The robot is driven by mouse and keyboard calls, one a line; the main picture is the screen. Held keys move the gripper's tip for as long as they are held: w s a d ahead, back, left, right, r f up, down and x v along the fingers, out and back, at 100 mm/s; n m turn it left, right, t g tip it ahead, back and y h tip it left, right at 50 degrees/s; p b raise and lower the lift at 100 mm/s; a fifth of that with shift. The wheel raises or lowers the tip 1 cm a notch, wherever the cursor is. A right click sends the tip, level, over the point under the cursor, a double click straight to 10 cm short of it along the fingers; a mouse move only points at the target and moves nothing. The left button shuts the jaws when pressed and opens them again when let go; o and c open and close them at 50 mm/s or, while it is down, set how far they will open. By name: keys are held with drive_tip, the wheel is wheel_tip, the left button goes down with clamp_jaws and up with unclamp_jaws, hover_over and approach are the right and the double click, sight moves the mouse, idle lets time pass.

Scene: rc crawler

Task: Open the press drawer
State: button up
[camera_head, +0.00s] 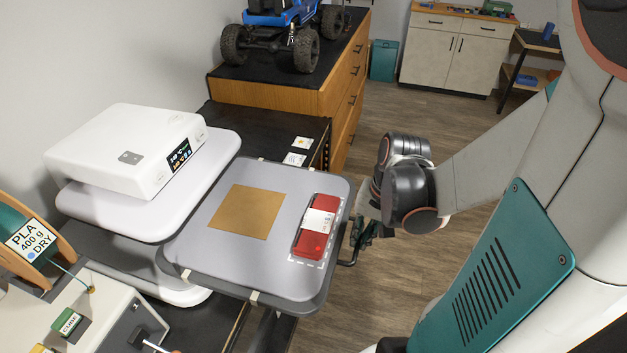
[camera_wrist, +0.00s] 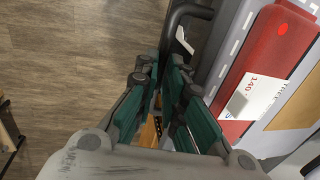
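The white heat press (camera_head: 125,150) with a lit display stands at the left. Its grey drawer plate (camera_head: 190,245) sticks out to the right of the upper part, with most of its top uncovered. A dark handle (camera_head: 347,262) is on the drawer's right edge; it also shows in the wrist view (camera_wrist: 196,10). My gripper (camera_head: 364,232) is at this handle. In the wrist view my gripper's teal fingers (camera_wrist: 162,72) are close together, with the dark handle bar running between them. The fingers partly hide the bar.
A gold square (camera_head: 247,212) and a red-and-white pack (camera_head: 316,228) lie on the drawer plate. A blue crawler (camera_head: 280,18) stands on the wooden cabinet behind. A spool box (camera_head: 100,310) is at the front left. The floor (camera_head: 385,290) to the right is clear.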

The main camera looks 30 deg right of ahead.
drive_tip(key=o, duration=0.3)
drive_tip(key=shift+o, duration=0.2)
drive_tip(key=shift+r, duration=0.15)
